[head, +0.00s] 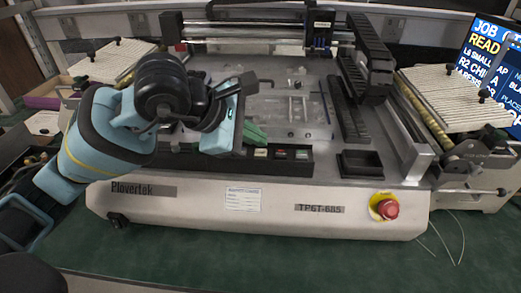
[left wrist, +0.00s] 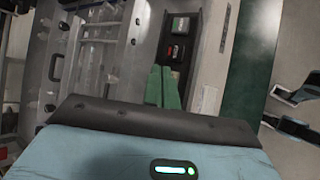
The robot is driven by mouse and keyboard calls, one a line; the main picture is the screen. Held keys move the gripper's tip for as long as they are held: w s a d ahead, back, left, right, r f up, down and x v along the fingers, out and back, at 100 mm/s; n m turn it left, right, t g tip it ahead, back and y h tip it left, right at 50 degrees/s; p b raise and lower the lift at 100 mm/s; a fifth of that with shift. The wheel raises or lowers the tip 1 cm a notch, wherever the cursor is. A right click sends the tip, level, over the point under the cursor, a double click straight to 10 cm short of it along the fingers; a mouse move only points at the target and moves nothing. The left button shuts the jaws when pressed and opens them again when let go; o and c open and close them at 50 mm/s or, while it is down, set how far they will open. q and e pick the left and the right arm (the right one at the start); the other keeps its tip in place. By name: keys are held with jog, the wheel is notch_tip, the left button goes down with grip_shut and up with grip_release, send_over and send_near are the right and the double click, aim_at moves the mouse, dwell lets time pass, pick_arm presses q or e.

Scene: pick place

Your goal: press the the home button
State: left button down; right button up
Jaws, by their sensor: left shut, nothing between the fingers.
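The machine's pale front panel (head: 270,205) carries a red emergency stop (head: 387,209) at the right. A small black tray (head: 362,164) sits right of the strip. A gantry (head: 260,32) spans the back. The green table (head: 260,265) is clear in front.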

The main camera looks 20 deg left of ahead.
aim_at(255, 154)
pick_arm(q)
jog(key=shift+r+p, duration=1.55)
jog(key=shift+r, duration=0.95)
pick_arm(e)
jog(key=r, duration=0.1)
jog(key=w+r, duration=0.2)
jog(key=shift+r, duration=0.35)
pick_arm(q)
jog(key=shift+f, duration=0.1)
pick_arm(e)
jog(key=shift+s+f, duration=0.1)
jog(key=shift+f, duration=0.05)
